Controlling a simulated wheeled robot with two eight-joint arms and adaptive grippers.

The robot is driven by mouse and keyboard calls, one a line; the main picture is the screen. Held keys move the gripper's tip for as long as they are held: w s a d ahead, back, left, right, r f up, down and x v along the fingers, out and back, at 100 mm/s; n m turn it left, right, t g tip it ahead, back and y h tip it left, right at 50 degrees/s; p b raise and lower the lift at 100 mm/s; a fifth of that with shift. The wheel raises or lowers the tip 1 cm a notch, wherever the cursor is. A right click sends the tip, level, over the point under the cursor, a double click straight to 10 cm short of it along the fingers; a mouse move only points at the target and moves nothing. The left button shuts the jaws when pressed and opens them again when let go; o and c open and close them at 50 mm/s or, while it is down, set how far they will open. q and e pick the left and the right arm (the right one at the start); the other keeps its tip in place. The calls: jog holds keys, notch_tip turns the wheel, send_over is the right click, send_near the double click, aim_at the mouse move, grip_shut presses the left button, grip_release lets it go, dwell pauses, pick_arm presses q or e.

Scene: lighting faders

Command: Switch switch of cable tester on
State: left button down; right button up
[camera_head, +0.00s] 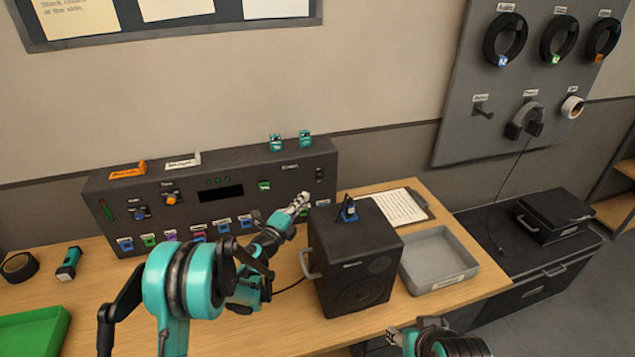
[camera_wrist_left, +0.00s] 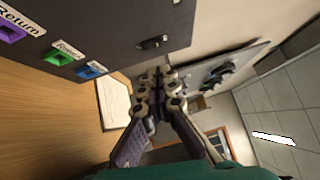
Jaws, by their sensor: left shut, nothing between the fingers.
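A dark control console (camera_head: 215,185) stands on the table against the wall, with a small display, knobs and a row of coloured fader caps. A small black switch (camera_head: 319,173) is on its upper right face. A dark switch-like part (camera_wrist_left: 152,43) also shows on the panel in the left wrist view. I cannot tell its position or read the label that names the cable tester. My left gripper (camera_head: 302,199) is shut and empty, in front of the console's right part, below the switch.
A black speaker (camera_head: 353,265) with a blue-and-black item (camera_head: 348,209) on top stands right of my left gripper. A grey tray (camera_head: 440,285) and a clipboard (camera_head: 400,206) lie to its right. A green tray (camera_head: 30,331) is at the left.

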pick_arm(q)
jog(key=b, duration=0.2)
send_near(322, 173)
jog(key=x, duration=0.5)
jog(key=shift+w+d+f, duration=0.15)
jog(key=shift+d, duration=0.1)
jog(key=shift+w+d, duration=0.1)
jog(key=shift+w, duration=0.15)
jog(key=shift+w+r, duration=0.25)
